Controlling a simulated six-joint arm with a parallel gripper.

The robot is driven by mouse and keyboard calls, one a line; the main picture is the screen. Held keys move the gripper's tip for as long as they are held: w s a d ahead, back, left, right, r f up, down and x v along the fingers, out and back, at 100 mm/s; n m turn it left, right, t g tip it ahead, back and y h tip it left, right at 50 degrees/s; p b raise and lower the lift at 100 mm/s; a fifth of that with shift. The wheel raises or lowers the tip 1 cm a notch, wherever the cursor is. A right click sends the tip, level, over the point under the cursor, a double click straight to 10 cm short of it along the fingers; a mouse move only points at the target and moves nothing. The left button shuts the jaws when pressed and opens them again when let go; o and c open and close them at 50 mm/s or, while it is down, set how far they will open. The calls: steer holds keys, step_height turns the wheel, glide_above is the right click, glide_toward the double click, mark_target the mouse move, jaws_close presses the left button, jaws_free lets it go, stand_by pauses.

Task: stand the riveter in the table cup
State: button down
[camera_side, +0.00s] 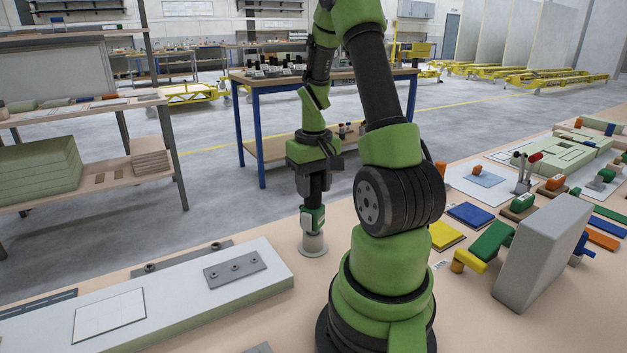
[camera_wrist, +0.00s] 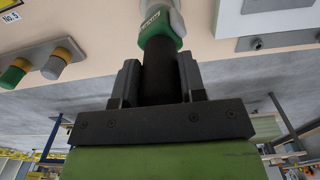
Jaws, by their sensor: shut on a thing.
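The riveter (camera_wrist: 160,72), a dark cylinder with a green lower part, is gripped between the two fingers of my gripper (camera_wrist: 159,84). In the side view my gripper (camera_side: 315,186) points down, and the riveter's green part (camera_side: 312,219) shows below it, the tool about upright. The pale table cup (camera_side: 313,246) stands on the table directly under the riveter. The riveter's lower end meets the cup's top in this view; I cannot tell how deep it sits. In the wrist view a pale grey part shows beyond the green, partly cut off by the frame edge.
A long pale panel (camera_side: 180,300) with a grey plate (camera_side: 234,268) lies left of the cup. Right of my arm stand a grey block (camera_side: 542,250), a yellow pad (camera_side: 445,235) and a blue pad (camera_side: 470,215). The table around the cup is clear.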

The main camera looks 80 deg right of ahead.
steer(key=shift+f, duration=0.35)
steer(key=c, duration=0.6)
jaws_free()
step_height(320, 180, up, 10)
steer(key=shift+f, duration=0.1)
steer(key=w+a+r+n+t, duration=0.1)
steer(key=w+a+r+t, duration=0.15)
steer(key=a, duration=0.35)
steer(key=w+a+r+n+t, duration=0.1)
steer(key=w+a+r, duration=0.15)
steer(key=a, duration=0.35)
steer(key=s+a+r+n+t+y, duration=0.2)
steer(key=s+a, duration=0.3)
steer(key=a, duration=0.7)
steer(key=shift+s+a+r+n+t, duration=0.25)
steer(key=shift+r+n+t, duration=0.3)
steer(key=shift+t, duration=0.3)
